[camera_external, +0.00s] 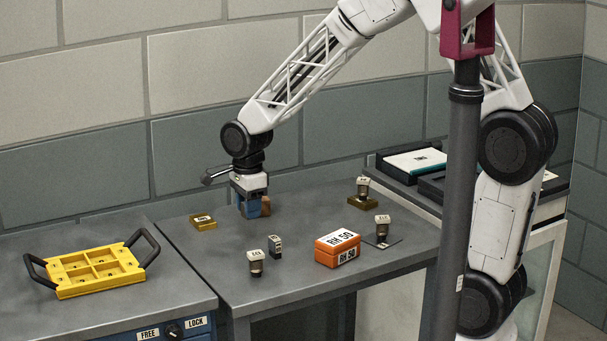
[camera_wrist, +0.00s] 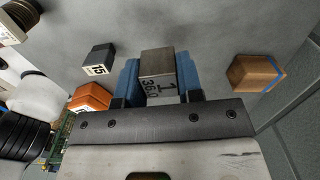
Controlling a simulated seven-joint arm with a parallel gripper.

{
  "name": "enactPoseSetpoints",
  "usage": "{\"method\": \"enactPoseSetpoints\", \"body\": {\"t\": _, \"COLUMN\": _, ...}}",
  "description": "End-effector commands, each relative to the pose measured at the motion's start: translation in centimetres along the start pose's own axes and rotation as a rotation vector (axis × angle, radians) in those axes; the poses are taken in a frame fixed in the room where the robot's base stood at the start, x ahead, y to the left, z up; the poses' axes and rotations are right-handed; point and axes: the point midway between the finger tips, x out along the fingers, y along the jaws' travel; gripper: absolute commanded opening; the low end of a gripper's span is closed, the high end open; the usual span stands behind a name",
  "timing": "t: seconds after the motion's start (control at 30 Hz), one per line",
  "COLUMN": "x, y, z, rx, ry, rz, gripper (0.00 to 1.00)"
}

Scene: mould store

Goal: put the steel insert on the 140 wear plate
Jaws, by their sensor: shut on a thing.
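My gripper (camera_external: 251,207) points down over the back of the middle bench. In the wrist view its blue fingers (camera_wrist: 158,78) are shut on the steel insert (camera_wrist: 157,62), a grey metal block with dark digits on its near face. In the external view the fingers mostly hide the insert; I cannot tell whether it touches the bench. A brass-coloured plate (camera_external: 203,222) lies flat and bare to the left of my gripper; its white label is too small to read surely. Another brass-coloured plate (camera_external: 368,203) at the back right has a knobbed piece (camera_external: 363,187) on it.
A dark block (camera_external: 275,246), a knobbed piece (camera_external: 256,262) and an orange box (camera_external: 338,247) stand nearer the front. Another knobbed piece (camera_external: 382,228) stands on a dark plate. A yellow tray (camera_external: 95,291) sits left.

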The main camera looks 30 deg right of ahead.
Motion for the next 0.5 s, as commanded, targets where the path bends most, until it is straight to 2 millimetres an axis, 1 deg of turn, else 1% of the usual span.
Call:
{"method": "enactPoseSetpoints", "body": {"t": 0.27, "x": 0.0, "y": -0.2, "z": 0.1, "rx": 0.000, "ry": 0.000, "rz": -0.001, "gripper": 0.02}}
{"method": "enactPoseSetpoints", "body": {"t": 0.37, "x": 0.0, "y": -0.7, "z": 0.3, "rx": 0.000, "ry": -0.001, "rz": -0.001, "gripper": 0.02}}
{"method": "enactPoseSetpoints", "body": {"t": 0.5, "x": 0.2, "y": -1.9, "z": 0.8, "rx": 0.000, "ry": 0.000, "rz": 0.000, "gripper": 0.02}}
